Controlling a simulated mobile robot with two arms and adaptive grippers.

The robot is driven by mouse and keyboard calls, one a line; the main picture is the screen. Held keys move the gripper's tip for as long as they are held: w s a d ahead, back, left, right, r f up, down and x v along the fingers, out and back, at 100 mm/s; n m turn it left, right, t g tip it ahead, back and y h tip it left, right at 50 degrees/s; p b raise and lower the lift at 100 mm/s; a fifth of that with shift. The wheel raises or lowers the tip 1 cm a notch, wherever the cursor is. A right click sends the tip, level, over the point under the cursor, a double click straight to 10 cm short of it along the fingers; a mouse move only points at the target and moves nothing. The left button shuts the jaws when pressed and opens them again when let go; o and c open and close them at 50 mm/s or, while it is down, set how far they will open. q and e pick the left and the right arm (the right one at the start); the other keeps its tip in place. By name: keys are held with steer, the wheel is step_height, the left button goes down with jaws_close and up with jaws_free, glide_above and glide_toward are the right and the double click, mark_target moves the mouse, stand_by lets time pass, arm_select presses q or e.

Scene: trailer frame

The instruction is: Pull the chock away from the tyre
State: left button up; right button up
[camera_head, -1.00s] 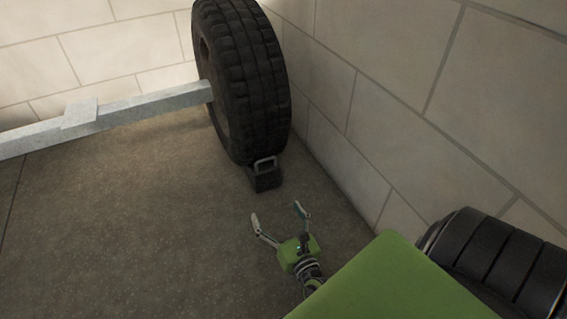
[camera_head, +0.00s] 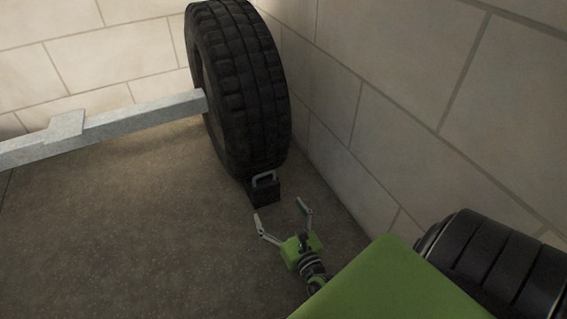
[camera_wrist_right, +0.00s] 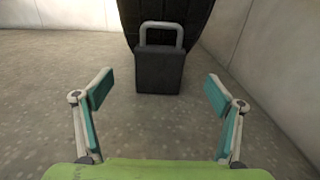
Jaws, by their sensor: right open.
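The dark chock (camera_head: 264,192) sits on the floor against the foot of the black tyre (camera_head: 243,90). A grey handle (camera_head: 264,177) stands up on the chock. My right gripper (camera_head: 280,208) is open and empty, a short way in front of the chock, not touching it. In the right wrist view the chock (camera_wrist_right: 160,72) and its handle (camera_wrist_right: 161,30) are ahead, centred between the open fingers (camera_wrist_right: 158,92), with the tyre (camera_wrist_right: 205,14) behind. My left gripper is not in view.
A pale block wall (camera_head: 400,110) runs close along the right of the tyre. A grey metal axle beam (camera_head: 130,122) reaches left from the wheel. The floor (camera_head: 130,230) at the left and front is clear.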

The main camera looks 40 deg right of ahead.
mark_target(267, 190)
steer(key=b+x, duration=0.4)
steer(key=x, duration=0.5)
steer(key=shift+w+f, duration=0.15)
steer(key=shift+w, duration=0.05)
steer(key=shift+w+d, duration=0.2)
steer(key=shift+w, duration=0.45)
steer(key=c, duration=2)
steer(key=shift+s, duration=0.1)
steer(key=shift+c, duration=0.2)
